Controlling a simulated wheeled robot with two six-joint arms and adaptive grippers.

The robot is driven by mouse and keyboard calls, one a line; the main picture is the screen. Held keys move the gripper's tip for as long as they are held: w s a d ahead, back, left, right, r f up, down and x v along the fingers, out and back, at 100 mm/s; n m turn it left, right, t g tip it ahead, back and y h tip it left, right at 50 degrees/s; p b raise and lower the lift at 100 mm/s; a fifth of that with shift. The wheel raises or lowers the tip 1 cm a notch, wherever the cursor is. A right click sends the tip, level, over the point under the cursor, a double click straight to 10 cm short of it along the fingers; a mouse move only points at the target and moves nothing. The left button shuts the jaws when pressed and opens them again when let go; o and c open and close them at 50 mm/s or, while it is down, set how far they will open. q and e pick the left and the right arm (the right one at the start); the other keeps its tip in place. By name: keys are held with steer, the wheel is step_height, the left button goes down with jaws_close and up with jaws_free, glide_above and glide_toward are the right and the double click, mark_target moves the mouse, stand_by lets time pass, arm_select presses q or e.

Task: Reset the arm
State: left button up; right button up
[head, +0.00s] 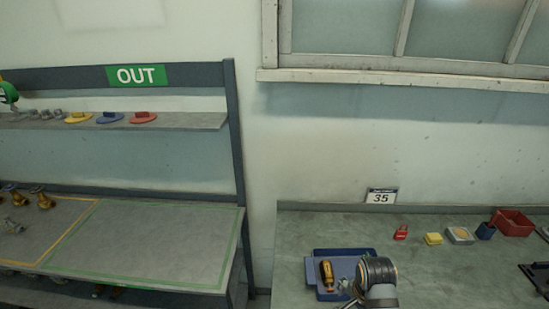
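One of my arms, seemingly the right one (376,272), rises at the bottom edge, right of centre. Its thick dark wrist stands in front of the right part of a blue tray (318,264) on the workbench. Small grey pieces show just left of the wrist; I cannot tell whether they are gripper fingers or parts in the tray. An amber-and-black handled tool (327,274) lies in the tray. I cannot see whether this gripper is open or holds anything. My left gripper is not in view.
A "35" card (381,196) stands behind. The rack's green-outlined shelf area (150,245) is empty; brass valves (44,201) stand left.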

steer(key=s+d+r+n+t, duration=0.1)
steer(key=s+d+n+t, duration=0.15)
steer(key=s+n, duration=1)
step_height(320, 180, down, 32)
steer(key=d+g+b, duration=0.1)
steer(key=d+b, duration=0.2)
steer(key=b, duration=0.4)
arm_select(q)
step_height(320, 180, down, 12)
steer(key=s+b, duration=0.2)
steer(key=b, duration=0.2)
steer(key=shift+b, duration=0.3)
arm_select(e)
steer(key=s+f+g, duration=0.1)
steer(key=s+f, duration=1.7)
steer(key=f, duration=0.3)
steer(key=shift+s+d+f+n, duration=0.2)
steer(key=shift+s+d+n, duration=0.15)
steer(key=shift+s+d, duration=0.05)
